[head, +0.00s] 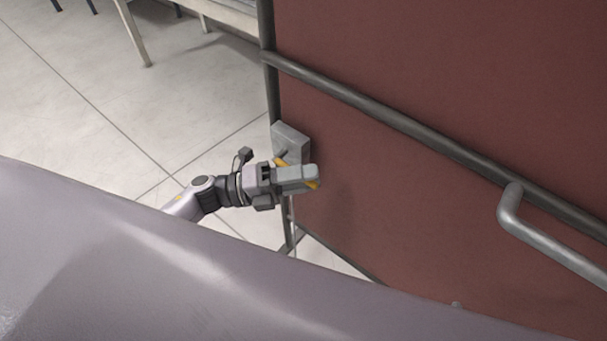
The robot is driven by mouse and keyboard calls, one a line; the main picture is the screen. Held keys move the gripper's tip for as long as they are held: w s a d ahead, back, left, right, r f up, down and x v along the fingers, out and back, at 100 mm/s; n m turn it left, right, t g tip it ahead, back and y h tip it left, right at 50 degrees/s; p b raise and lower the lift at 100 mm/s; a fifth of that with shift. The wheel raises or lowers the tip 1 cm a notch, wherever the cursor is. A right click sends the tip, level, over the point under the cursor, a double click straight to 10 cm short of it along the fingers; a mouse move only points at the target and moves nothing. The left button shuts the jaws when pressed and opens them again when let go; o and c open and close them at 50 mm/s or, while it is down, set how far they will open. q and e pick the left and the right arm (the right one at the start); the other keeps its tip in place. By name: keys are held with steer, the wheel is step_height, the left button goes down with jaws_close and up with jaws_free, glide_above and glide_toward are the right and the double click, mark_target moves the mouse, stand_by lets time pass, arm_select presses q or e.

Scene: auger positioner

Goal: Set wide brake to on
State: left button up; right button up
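A grey box-shaped fitting (291,136) is on the left edge of the red panel, and a short dark stub shows on it. It may be the wide brake, but I cannot tell for sure, nor read any on or off mark. My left gripper (300,178) is just below and in front of this fitting, pointing right, and hides its lower part. Yellow parts show at the gripper's fingers. I cannot tell whether the fingers are apart or whether they touch the fitting. My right gripper is not in view.
The large red panel (430,110) fills the right side, with a grey rail (390,116) across it and a bent grey handle (550,245) at the right. Pale tiled floor (110,110) lies open at the left. Light furniture legs (132,35) stand at the top.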

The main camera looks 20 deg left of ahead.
arm_select(q)
jaws_close()
